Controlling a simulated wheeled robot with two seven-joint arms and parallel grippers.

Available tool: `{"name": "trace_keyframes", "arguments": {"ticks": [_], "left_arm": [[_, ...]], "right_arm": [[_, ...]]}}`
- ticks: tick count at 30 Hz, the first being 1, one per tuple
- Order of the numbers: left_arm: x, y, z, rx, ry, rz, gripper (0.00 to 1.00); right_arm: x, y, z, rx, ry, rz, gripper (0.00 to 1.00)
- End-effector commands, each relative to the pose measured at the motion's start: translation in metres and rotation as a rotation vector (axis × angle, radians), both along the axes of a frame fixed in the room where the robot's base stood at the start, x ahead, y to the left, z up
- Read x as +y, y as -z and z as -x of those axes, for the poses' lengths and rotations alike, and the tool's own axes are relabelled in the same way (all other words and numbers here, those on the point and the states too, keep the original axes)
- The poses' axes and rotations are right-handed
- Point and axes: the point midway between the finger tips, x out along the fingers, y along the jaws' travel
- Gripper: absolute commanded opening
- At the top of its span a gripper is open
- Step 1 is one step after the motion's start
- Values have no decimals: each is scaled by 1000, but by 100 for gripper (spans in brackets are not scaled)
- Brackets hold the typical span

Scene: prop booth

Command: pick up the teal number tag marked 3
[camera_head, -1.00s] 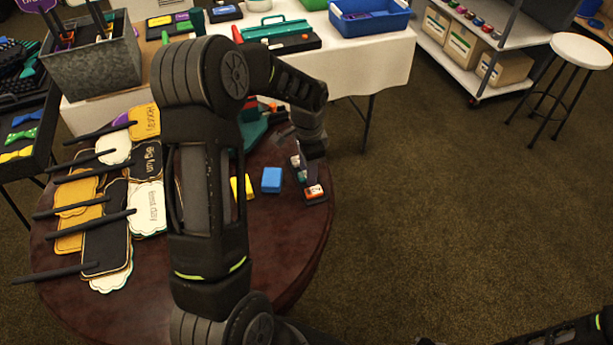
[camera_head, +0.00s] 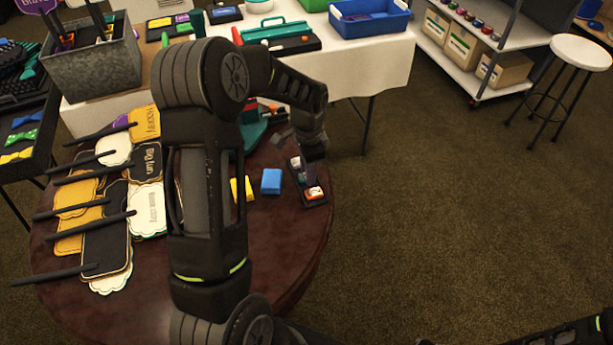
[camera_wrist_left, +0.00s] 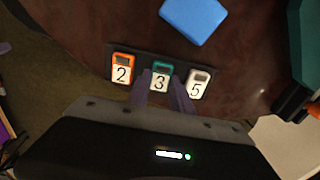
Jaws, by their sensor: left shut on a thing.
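The teal number tag marked 3 (camera_wrist_left: 160,77) is the middle tag in a dark holder (camera_wrist_left: 136,58) in the left wrist view. An orange tag marked 2 (camera_wrist_left: 122,69) is to its left and a white tag marked 5 (camera_wrist_left: 197,84) to its right. My left gripper (camera_wrist_left: 161,84) is shut on the teal tag, one purple finger on each side. In the head view my left gripper (camera_head: 308,168) is over the holder (camera_head: 318,202) at the round table's right edge; the teal tag is hard to make out there. My right gripper is out of view.
A blue block (camera_head: 271,181) and a yellow block (camera_head: 242,188) lie left of the holder on the round table (camera_head: 290,245). Signs on black sticks (camera_head: 147,210) cover the table's left side. A white-covered table (camera_head: 370,65) with a blue bin (camera_head: 372,22) stands behind.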

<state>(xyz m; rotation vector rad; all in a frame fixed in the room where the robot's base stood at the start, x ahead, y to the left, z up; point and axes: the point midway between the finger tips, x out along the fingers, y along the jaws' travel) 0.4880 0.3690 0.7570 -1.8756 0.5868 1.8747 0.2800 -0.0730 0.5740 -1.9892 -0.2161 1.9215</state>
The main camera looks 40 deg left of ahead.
Motion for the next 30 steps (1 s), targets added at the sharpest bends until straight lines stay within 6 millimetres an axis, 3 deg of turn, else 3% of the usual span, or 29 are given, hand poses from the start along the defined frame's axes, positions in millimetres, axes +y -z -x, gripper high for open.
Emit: {"name": "trace_keyframes", "arguments": {"ticks": [8,21,25,30], "left_arm": [[0,-7,0,-1,0,0,0],[0,-82,-1,-4,0,-1,0],[0,-96,0,-1,0,0,0],[0,-101,0,0,0,0,0]], "right_arm": [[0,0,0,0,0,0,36],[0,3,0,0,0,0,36],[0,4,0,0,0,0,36],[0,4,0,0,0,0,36]]}}
